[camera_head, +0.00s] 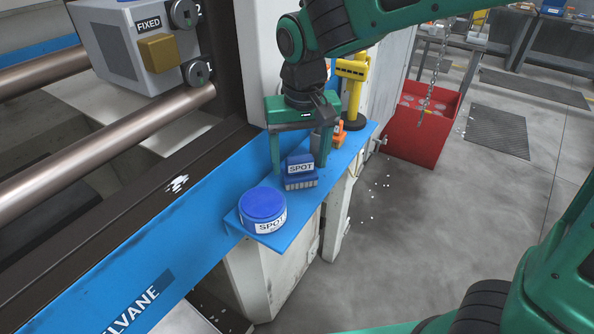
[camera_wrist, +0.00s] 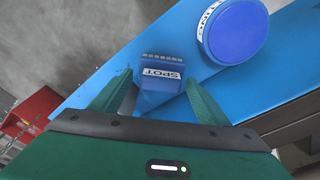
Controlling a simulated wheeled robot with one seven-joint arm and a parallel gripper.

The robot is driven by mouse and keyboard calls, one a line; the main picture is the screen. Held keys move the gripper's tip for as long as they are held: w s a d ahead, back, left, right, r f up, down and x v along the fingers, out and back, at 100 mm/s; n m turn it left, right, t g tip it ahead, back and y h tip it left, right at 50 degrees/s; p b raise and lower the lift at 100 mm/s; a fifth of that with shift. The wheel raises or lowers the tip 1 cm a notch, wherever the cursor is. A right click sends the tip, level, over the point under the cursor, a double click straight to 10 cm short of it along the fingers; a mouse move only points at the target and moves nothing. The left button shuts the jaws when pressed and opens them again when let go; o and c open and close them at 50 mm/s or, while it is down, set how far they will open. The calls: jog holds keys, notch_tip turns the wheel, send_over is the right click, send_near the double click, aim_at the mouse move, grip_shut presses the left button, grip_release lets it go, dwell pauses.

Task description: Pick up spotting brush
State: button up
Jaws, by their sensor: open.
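The spotting brush (camera_head: 300,169) is a blue block with a white SPOT label and a row of pale bristles. It sits on the blue shelf (camera_head: 233,219). My gripper (camera_head: 299,166) is above the brush and pointing down, its green fingers open on either side of it. In the wrist view the brush (camera_wrist: 161,73) shows between and just beyond the fingertips (camera_wrist: 158,80). I see gaps there and cannot tell that either finger touches it.
A round blue SPOT tin (camera_head: 263,208) stands close to the brush on the near end of the shelf. An orange item (camera_head: 337,134) and a yellow tool (camera_head: 352,80) stand behind the gripper. A red bin (camera_head: 424,125) is on the floor to the right.

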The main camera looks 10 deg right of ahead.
jog(key=c, duration=1.3)
